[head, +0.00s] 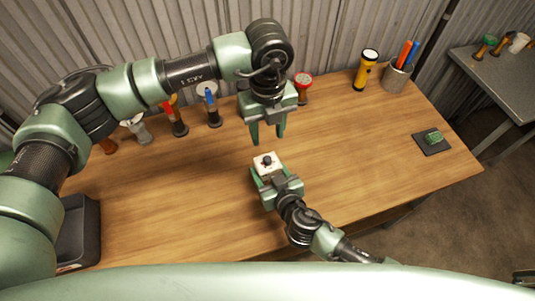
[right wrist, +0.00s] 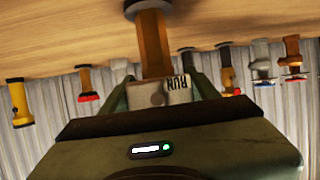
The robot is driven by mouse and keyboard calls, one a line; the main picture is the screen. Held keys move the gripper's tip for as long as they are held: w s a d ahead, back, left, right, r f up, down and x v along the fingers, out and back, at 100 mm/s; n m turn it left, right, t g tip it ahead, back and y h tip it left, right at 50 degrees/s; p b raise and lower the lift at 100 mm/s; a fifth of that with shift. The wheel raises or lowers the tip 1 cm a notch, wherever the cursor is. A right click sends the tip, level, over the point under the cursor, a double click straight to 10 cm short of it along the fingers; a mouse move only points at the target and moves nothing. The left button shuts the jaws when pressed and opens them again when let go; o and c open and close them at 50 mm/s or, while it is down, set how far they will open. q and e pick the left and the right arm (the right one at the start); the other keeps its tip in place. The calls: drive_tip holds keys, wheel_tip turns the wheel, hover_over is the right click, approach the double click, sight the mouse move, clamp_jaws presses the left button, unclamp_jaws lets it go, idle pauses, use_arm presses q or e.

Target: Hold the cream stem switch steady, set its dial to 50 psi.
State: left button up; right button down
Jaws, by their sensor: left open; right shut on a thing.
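The cream stem switch (head: 262,168) stands near the middle of the wooden table. A dark dial knob (head: 267,160) is on its top; its setting is too small to read. My right gripper (head: 270,174) is shut on the cream head from the front. The right wrist view, upside down, shows the cream head (right wrist: 178,96) with the word RUN between the fingers, and its brown stem (right wrist: 153,45) on a dark round base. My left gripper (head: 268,139) is open and points down, just above and behind the switch, apart from it.
Several other stemmed devices, among them a red-topped one (head: 303,82), stand along the corrugated wall. A yellow flashlight (head: 366,72) and a marker cup (head: 397,78) are at the back right. A dark mat (head: 425,148) bears a green object. A dark bin (head: 80,228) is at left.

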sight(267, 159)
use_arm(q)
wheel_tip(267, 159, down, 10)
drive_tip(key=shift+f, duration=0.2)
clamp_jaws()
